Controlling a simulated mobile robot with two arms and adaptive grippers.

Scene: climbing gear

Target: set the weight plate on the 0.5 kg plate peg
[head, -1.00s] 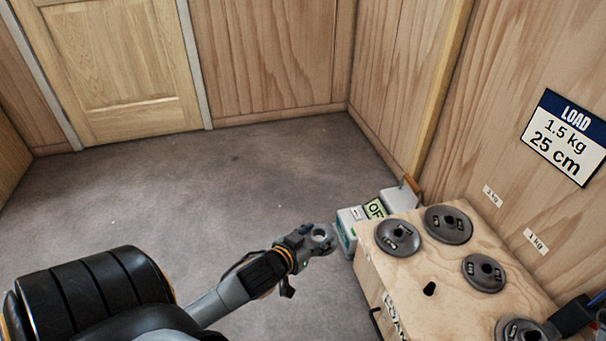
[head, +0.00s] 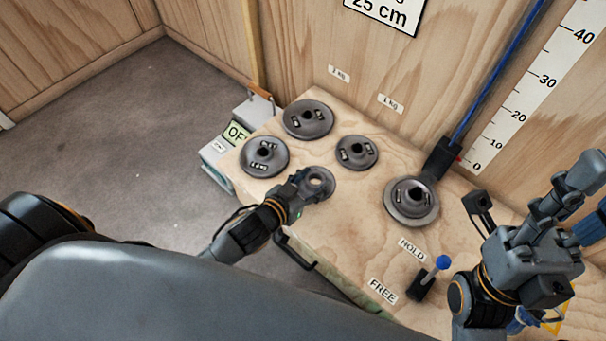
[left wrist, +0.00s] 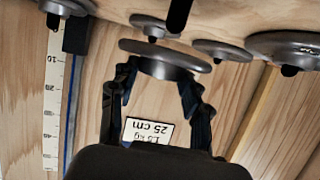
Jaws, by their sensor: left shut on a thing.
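My left gripper (head: 298,187) is shut on a grey weight plate (head: 321,182) with a hole in its middle. In the left wrist view, which is upside down, the plate (left wrist: 166,58) sits between the fingertips. A bare black peg (left wrist: 178,16) stands from the wooden top, and the plate appears apart from it, beyond its tip. In the head view the plate hides this peg; no 0.5 kg label is readable.
Other plates stand close by: a large one (head: 307,119), a left one (head: 265,156) and a small one (head: 357,152). Another plate (head: 411,203) sits at the blue rod's block. A blue-knobbed lever (head: 442,263) stands near HOLD and FREE labels. The front middle top is clear.

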